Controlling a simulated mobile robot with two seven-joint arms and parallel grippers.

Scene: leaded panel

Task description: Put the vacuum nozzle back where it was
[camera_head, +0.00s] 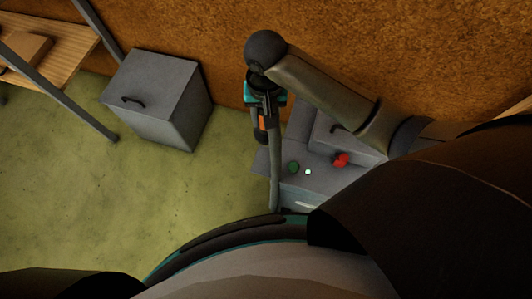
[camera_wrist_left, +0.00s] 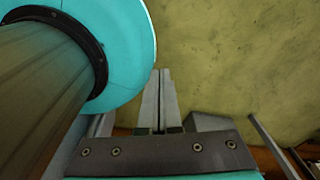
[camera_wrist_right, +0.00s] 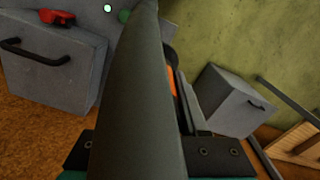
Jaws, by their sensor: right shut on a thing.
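My right gripper (camera_head: 264,105) hangs down in front of the brown wall, beside the left side of the grey vacuum unit (camera_head: 318,178). It is shut on the vacuum nozzle, which seems to be the orange and black piece (camera_head: 262,124) below the jaws. A grey hose (camera_head: 273,170) runs down from there beside the unit. In the right wrist view a thick dark hose or tube (camera_wrist_right: 138,100) hides most of the jaws; a bit of orange (camera_wrist_right: 171,84) shows behind it. My left gripper (camera_wrist_left: 160,100) is shut and empty over the floor; the head view does not show it.
The unit carries a red switch (camera_head: 341,160), a green button (camera_head: 293,168) and a small white light (camera_head: 308,172). A grey box with a black handle (camera_head: 160,98) stands to the left. A wooden table (camera_head: 60,45) is at the upper left. Green floor between is clear.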

